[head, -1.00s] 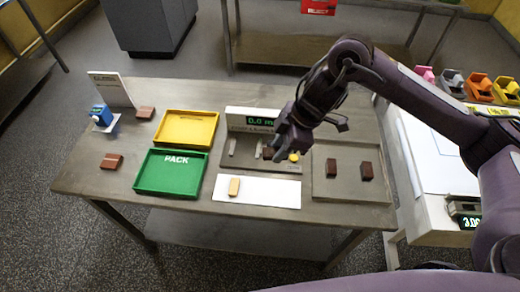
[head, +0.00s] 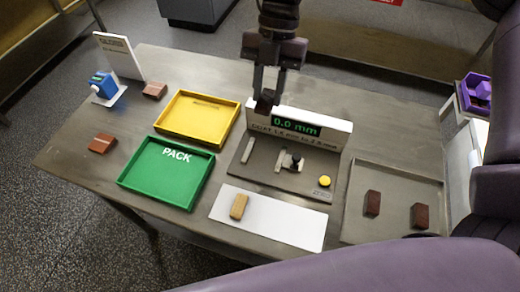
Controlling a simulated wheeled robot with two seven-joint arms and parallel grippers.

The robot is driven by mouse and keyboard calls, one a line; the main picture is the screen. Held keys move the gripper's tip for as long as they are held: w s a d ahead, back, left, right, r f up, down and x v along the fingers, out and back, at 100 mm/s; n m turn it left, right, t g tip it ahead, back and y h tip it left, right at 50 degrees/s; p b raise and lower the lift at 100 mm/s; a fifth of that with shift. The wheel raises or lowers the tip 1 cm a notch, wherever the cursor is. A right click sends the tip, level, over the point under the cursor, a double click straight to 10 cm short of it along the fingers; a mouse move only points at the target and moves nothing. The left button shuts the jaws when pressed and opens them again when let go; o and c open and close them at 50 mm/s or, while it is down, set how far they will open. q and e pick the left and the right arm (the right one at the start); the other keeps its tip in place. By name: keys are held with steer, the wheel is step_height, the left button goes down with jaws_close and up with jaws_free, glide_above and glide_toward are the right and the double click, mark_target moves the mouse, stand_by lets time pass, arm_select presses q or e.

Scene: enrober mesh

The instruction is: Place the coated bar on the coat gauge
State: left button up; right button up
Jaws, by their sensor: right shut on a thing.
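My right gripper (head: 265,88) reaches in from the top and points down behind the coat gauge's left part in the picture. It is shut on a dark brown coated bar (head: 265,104), which shows at its fingertips against the gauge's back panel. I cannot tell how high it is held. The coat gauge (head: 240,170) is a grey plate with metal pieces, a small black part (head: 296,161), a yellow button (head: 324,181) and a display (head: 297,127) reading 0.0 mm. My left gripper is out of view.
A yellow tray (head: 160,126) and a green PACK tray (head: 126,180) stand left of the gauge. A tan bar (head: 239,206) lies on a white sheet (head: 290,227). Two brown bars (head: 372,203) lie in a grey tray (head: 395,178). Others (head: 102,144) lie at left.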

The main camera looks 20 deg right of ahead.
mark_target(264, 158)
step_height(264, 158, down, 20)
steer(key=shift+r+b, duration=0.2)
steer(key=shift+b, duration=0.4)
steer(key=shift+s, duration=0.1)
steer(key=shift+f, duration=0.15)
steer(key=o, duration=0.5)
steer(key=shift+c, duration=0.2)
steer(key=v, duration=1.2)
steer(key=shift+a, duration=0.15)
